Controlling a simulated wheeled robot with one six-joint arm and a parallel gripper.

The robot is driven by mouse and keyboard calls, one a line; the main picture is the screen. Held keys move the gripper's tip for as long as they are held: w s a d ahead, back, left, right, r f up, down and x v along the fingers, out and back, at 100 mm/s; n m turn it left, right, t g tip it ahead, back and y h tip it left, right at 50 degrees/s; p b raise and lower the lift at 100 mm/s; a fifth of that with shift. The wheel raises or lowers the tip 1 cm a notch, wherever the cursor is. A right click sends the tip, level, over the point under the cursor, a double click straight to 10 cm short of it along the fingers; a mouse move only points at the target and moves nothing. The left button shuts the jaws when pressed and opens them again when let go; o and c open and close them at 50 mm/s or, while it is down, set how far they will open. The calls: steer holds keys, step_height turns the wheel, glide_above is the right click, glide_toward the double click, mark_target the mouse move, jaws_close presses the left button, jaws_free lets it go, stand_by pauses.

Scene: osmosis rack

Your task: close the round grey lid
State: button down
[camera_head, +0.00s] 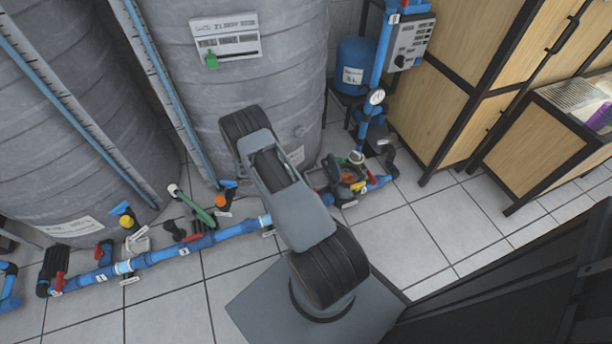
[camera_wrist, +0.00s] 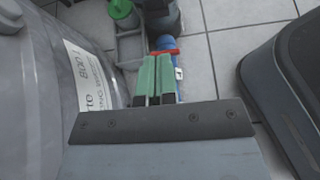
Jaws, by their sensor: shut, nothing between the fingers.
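I cannot make out the round grey lid for certain in either view. A rounded grey shape (camera_wrist: 10,17) shows at the top left corner of the wrist view, cut off by the frame, and I cannot tell whether it is the lid. My gripper (camera_wrist: 158,62) shows in the wrist view with its green fingers together and empty. It is beside a grey tank (camera_wrist: 50,95) with a white label. In the head view my arm reaches toward the big grey tank (camera_head: 285,60), and the gripper cannot be made out there.
A second grey tank (camera_head: 70,110) stands at the left. A blue pipe (camera_head: 190,245) with valves runs low along the tanks. A pump (camera_head: 347,178), a small blue vessel (camera_head: 354,66) and wooden cabinets (camera_head: 440,110) are at the right. Tiled floor (camera_head: 455,225) is clear in front of them.

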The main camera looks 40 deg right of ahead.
steer(key=d+r+b+x, duration=0.1)
steer(key=r+b+x, duration=0.1)
steer(key=x, duration=1)
steer(key=shift+s+d+b, duration=0.2)
steer(key=shift+s+b, duration=0.2)
steer(key=shift+b, duration=0.4)
steer(key=shift+r, duration=0.3)
